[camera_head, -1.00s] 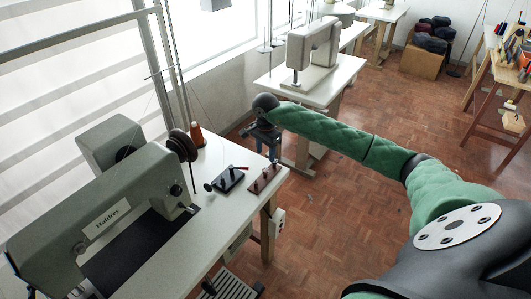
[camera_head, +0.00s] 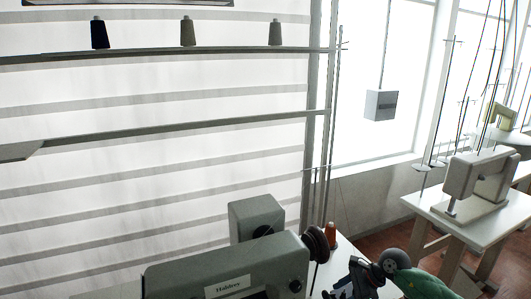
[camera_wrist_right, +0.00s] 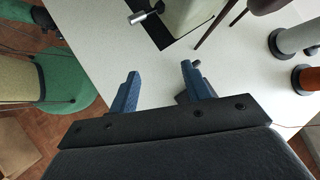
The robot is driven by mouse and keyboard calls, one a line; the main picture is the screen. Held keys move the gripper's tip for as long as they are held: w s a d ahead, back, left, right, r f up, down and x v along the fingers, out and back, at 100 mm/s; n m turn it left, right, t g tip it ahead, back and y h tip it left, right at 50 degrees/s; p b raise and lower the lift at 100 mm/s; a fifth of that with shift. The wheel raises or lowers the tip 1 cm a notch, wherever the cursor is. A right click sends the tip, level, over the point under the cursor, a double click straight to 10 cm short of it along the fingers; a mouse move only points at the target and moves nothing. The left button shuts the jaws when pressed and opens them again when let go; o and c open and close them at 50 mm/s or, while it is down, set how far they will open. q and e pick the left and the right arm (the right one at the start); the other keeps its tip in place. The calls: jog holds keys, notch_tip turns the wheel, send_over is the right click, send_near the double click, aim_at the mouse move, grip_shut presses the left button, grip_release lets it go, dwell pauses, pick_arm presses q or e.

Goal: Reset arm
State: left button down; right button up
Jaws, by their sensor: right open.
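My right gripper (camera_head: 340,292) is low in the head view, at the right end of the sewing machine (camera_head: 235,275) marked "Haldrey". Its green arm comes in from the lower right. In the right wrist view the gripper (camera_wrist_right: 160,82) has its two blue fingers apart, with nothing held between them. The fingers are over the white table top (camera_wrist_right: 110,25). A dark piece shows partly behind the right finger; I cannot tell what it is. My left gripper is not in view.
An orange thread cone (camera_head: 331,234) stands by the machine; it also shows in the right wrist view (camera_wrist_right: 306,78) beside a grey cone (camera_wrist_right: 297,38). Shelf rails (camera_head: 180,50) with cones cross the window. Another sewing machine (camera_head: 482,180) stands on a table at right.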

jog(key=s+a+r+m+t+y, duration=0.4)
jog(key=a+r+m+t+y, duration=0.45)
jog(key=a+r+m, duration=0.35)
jog(key=s+d+f+m+t+h, duration=0.2)
jog(key=s+d+f+m+h, duration=0.55)
jog(key=m, duration=0.85)
jog(key=s+d+f+m+t+h, duration=0.2)
jog(key=d+f+m+h, duration=0.15)
jog(key=m+h, duration=1)
jog(key=s+a+f+m+g+y, duration=0.1)
jog(key=s+f+m+g+y, duration=0.2)
jog(key=s, duration=0.4)
jog(key=s+f+m+g, duration=0.4)
jog(key=s, duration=0.4)
jog(key=s+a+f+m+g+y, duration=0.1)
jog(key=s+f+m+g+y, duration=0.2)
jog(key=s, duration=0.4)
notch_tip(320, 180, down, 26)
jog(key=w+a+g+h, duration=0.1)
jog(key=w+a+g, duration=0.1)
jog(key=s+f, duration=0.4)
jog(key=f, duration=0.7)
jog(key=s+f, duration=0.4)
jog(key=f, duration=0.7)
jog(key=shift+s+m+g, duration=0.15)
jog(key=shift+m+g, duration=0.2)
jog(key=shift+g, duration=0.1)
